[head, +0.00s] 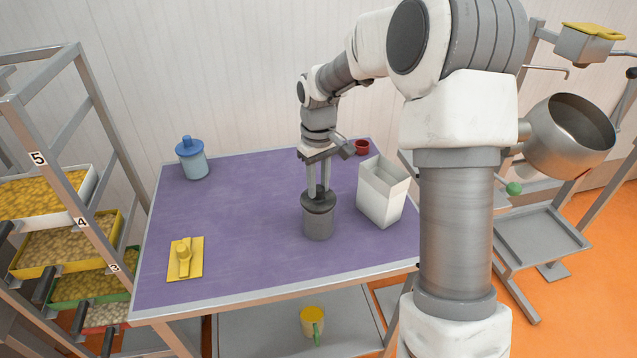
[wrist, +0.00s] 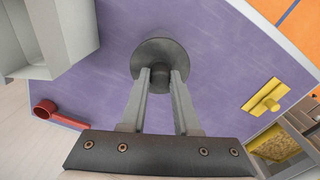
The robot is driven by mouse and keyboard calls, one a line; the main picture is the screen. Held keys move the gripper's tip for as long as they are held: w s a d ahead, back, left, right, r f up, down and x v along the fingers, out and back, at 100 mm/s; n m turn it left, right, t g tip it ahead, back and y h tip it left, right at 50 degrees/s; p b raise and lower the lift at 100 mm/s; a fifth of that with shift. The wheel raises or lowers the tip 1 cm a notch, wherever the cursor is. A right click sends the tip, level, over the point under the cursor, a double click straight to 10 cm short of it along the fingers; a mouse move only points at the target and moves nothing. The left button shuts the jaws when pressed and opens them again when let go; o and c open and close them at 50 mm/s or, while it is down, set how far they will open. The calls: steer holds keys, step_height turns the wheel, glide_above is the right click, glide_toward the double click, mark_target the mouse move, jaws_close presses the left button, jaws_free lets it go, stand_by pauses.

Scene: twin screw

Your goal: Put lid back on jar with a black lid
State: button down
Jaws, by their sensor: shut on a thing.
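A grey jar (head: 318,222) stands upright on the purple table, right of its middle. The black lid (head: 318,199) is at the top of the jar, and I cannot tell whether it is fully seated. My gripper (head: 319,190) points straight down above the jar and is shut on the lid's knob. In the wrist view the round black lid (wrist: 139,64) shows beyond my gripper (wrist: 161,78), with its knob between the two fingertips. The lid hides the jar in the wrist view.
A white open box (head: 382,190) stands close to the jar's right. A blue lidded jar (head: 191,158) is at the back left, and a yellow plate with a knob (head: 185,259) is at the front left. The table's middle left is clear.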

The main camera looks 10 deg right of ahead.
steer(key=shift+c, duration=0.4)
jaws_free()
steer(key=shift+r, duration=0.15)
steer(key=shift+r+p, duration=2.7)
steer(key=shift+r, duration=0.65)
jaws_close()
steer(key=shift+f, duration=0.15)
